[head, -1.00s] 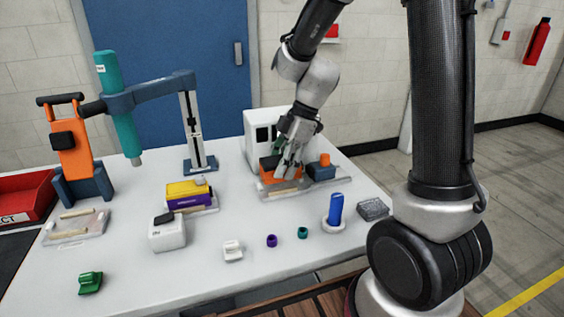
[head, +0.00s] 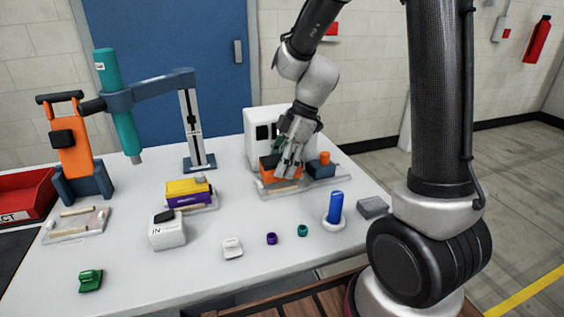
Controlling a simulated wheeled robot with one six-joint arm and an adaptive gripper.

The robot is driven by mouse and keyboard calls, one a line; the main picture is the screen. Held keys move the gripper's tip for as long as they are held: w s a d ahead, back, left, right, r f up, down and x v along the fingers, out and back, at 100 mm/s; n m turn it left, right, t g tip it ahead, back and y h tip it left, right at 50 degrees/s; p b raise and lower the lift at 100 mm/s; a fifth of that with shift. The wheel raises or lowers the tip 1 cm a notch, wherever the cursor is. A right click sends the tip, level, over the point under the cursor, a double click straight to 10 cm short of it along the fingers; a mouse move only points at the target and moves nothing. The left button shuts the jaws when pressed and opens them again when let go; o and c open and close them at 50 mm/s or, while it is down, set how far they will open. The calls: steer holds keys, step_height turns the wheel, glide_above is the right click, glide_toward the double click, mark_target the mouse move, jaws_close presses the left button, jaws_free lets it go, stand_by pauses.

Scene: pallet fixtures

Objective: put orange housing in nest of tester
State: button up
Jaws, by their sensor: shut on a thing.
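The orange housing (head: 268,173) is at the white tester (head: 254,124) at the back right of the table. My gripper (head: 287,172) comes down from above and is shut on the housing. The housing sits at or just above a pale tray-like plate (head: 266,191) in front of the tester, partly hidden by my gripper. I cannot tell whether it is seated in the nest, which is hidden.
A dark blue block with an orange knob (head: 324,166) stands right of my gripper. A yellow and purple housing (head: 188,193), a white box (head: 166,231) and several small parts are on the table (head: 200,262). A teal tool on a blue arm (head: 150,88) overhangs the left.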

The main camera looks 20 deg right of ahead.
steer(key=shift+f, duration=1)
stand_by(0.9)
steer(key=o, duration=1.2)
steer(key=shift+c, duration=0.2)
steer(key=shift+r, duration=0.15)
steer(key=v, duration=1.1)
steer(key=shift+d+r, duration=0.25)
steer(key=shift+r, duration=0.1)
